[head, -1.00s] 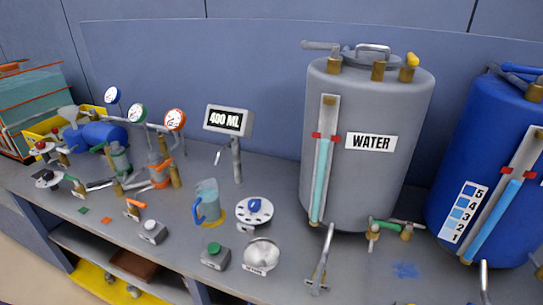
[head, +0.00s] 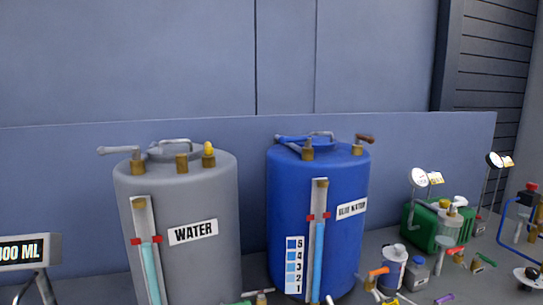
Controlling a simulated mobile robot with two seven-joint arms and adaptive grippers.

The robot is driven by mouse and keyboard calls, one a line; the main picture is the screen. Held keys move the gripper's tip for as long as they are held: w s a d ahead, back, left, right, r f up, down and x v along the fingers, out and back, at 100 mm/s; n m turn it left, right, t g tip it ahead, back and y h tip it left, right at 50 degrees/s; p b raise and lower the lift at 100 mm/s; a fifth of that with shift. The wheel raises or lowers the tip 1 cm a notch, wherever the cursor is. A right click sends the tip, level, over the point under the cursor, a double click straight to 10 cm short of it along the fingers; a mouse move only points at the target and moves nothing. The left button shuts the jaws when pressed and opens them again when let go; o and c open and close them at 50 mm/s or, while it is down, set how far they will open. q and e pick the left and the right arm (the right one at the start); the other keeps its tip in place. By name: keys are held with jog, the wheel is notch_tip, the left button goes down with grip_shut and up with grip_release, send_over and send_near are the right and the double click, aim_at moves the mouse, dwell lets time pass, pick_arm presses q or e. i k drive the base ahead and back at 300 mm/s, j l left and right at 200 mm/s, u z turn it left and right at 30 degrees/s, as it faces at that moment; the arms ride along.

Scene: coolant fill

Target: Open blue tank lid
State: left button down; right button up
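The blue tank (head: 285,205) stands upright right of the middle in the head view. It carries a level tube (head: 319,245), a scale marked 1 to 5 and a white label. Its blue lid (head: 300,148) lies on top with a light handle on it and appears closed. A blue lever on a brass fitting (head: 307,152) sits at the top left front, and a brown-handled valve (head: 358,146) at the top right. Neither of my grippers shows in the head view.
A grey WATER tank (head: 205,205) stands left of the blue tank, with a narrow gap between. A 400 ML display (head: 22,252) is at far left. Right of the tank are a green canister (head: 425,228), small bottles (head: 394,265) and gauges. A low blue panel runs behind.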

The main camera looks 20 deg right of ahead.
aim_at(318, 141)
jog(key=j+z, duration=0.15)
jog(key=z, duration=1.15)
